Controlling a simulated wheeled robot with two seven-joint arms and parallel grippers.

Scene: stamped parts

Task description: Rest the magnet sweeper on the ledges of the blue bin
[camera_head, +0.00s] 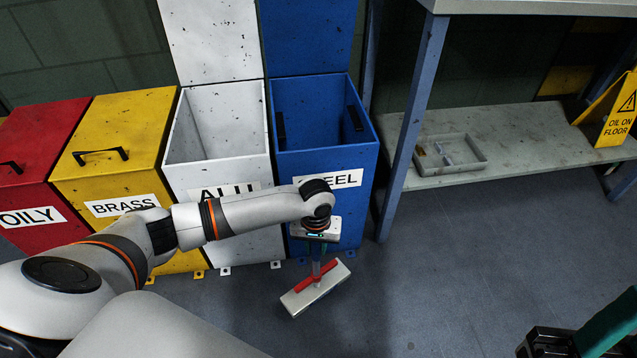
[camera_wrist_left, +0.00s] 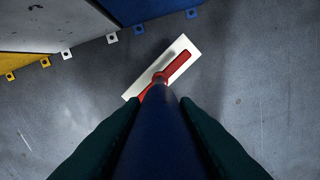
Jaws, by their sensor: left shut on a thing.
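The magnet sweeper (camera_head: 298,300) has a flat pale head, a red bar across it and a shaft. My left gripper (camera_head: 316,248) is shut on the shaft and holds the sweeper in front of the blue bin, its head lower than the bin's rim. In the left wrist view the dark shaft runs between my green fingers, with the pale head (camera_wrist_left: 178,66) beyond. The blue bin (camera_head: 364,165) stands with its lid up. Dark ledges (camera_head: 280,126) show on its inner side walls. My arm partly covers its front label.
An open white bin (camera_head: 228,172) stands left of the blue one, then closed yellow (camera_head: 115,170) and red bins. A workbench (camera_head: 415,90) with a low shelf, a grey tray (camera_head: 470,165) and a yellow floor sign (camera_head: 615,115) is to the right. Floor between is clear.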

